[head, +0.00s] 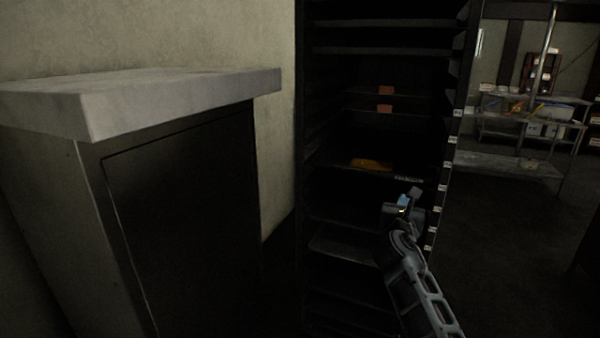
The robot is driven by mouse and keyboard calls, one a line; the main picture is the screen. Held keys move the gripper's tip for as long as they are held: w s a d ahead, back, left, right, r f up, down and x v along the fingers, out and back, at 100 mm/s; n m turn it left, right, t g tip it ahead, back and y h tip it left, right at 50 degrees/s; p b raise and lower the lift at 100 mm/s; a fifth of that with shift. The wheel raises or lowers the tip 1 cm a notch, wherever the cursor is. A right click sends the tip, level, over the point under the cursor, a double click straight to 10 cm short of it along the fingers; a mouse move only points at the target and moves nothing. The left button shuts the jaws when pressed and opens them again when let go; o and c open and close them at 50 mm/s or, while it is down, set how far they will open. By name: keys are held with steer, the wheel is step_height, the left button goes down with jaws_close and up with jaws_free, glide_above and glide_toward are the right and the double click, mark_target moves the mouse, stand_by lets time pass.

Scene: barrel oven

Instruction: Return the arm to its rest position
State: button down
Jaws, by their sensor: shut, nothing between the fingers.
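My arm reaches up from the bottom right of the head view. My gripper (409,180) is at its upper end, in front of the right part of a tall dark rack (322,153) with several shelves. The gripper is small and dim in the picture, and its fingers are shut with nothing held. A yellow-orange item (371,164) lies on a middle shelf, left of and a little above the gripper, apart from it.
A cabinet with a pale stone top (180,92) stands close on the left. A metal shelf unit (510,163) stands at the back right. Dark floor (505,270) right of the arm looks clear.

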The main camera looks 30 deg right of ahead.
steer(key=s+a+f+m+t+y, duration=0.1)
steer(key=s+a+f+m+y, duration=0.2)
steer(key=a+f, duration=0.4)
steer(key=s+a+f+m+t+y, duration=0.1)
steer(key=s+a+f+y, duration=0.1)
steer(key=s+a+f, duration=0.5)
steer(key=s+a+f+m+t+y, duration=0.1)
steer(key=s+a+f+m+y, duration=0.15)
steer(key=s+a, duration=0.3)
steer(key=s+a+f+m+y, duration=0.1)
steer(key=s+a+m+y, duration=0.1)
steer(key=s+a+m, duration=0.4)
steer(key=s+a+r+m+y, duration=0.1)
steer(key=s+a+m, duration=0.1)
steer(key=s+a, duration=0.3)
steer(key=s+a+r+m+y, duration=0.2)
steer(key=s, duration=0.6)
steer(key=s+a+r+m+y, duration=0.1)
steer(key=s+a+r+m, duration=0.1)
steer(key=s+r+m, duration=0.7)
steer(key=s+r, duration=0.2)
steer(key=s, duration=0.2)
steer(key=shift+a+t+y, duration=0.15)
steer(key=shift+t+y, duration=0.2)
steer(key=shift+t, duration=0.05)
steer(key=shift+s, duration=0.1)
